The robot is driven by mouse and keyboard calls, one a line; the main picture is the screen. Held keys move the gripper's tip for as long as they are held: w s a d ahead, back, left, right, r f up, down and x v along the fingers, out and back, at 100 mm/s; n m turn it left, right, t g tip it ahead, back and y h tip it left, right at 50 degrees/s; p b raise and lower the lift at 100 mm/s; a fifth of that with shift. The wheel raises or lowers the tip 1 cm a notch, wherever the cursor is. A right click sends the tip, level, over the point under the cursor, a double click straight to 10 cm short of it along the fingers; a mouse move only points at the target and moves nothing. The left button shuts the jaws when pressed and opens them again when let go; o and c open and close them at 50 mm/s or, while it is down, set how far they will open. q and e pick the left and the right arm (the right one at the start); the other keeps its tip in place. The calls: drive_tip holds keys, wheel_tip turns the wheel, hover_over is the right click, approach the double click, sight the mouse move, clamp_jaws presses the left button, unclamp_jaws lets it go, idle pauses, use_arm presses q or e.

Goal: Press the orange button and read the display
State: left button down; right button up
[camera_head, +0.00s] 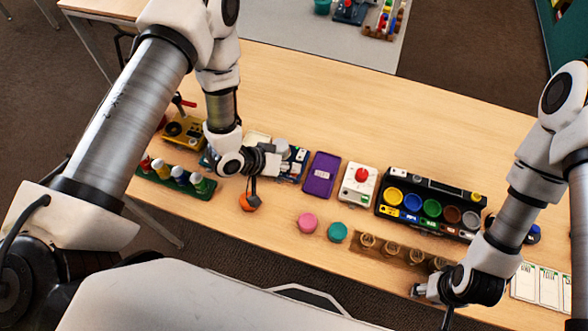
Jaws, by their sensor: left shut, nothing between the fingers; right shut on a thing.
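The orange button (249,203) is a round piece near the front edge of the table, left of centre. My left gripper (252,190) is shut and empty, pointing down at the orange button. Its fingertips overlap the button in the picture; I cannot tell whether they touch it. A purple panel (319,175) with a small pale label lies right of it; I cannot read the label or tell whether it is the display. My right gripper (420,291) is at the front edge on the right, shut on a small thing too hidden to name.
A pink disc (307,223) and a teal disc (337,232) lie right of the orange button. A white box with a red button (358,185), a black tray (385,211) of coloured cups, a green rack (165,185) and a brown rack (376,255) stand around.

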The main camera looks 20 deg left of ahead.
use_arm(q)
drive_tip(key=shift+r+p, duration=0.4)
drive_tip(key=shift+r, duration=0.3)
use_arm(e)
drive_tip(key=shift+r, duration=0.55)
use_arm(q)
wheel_tip(320, 180, up, 5)
drive_tip(key=p, duration=0.4)
use_arm(e)
wheel_tip(320, 180, up, 4)
drive_tip(key=shift+r, duration=0.1)
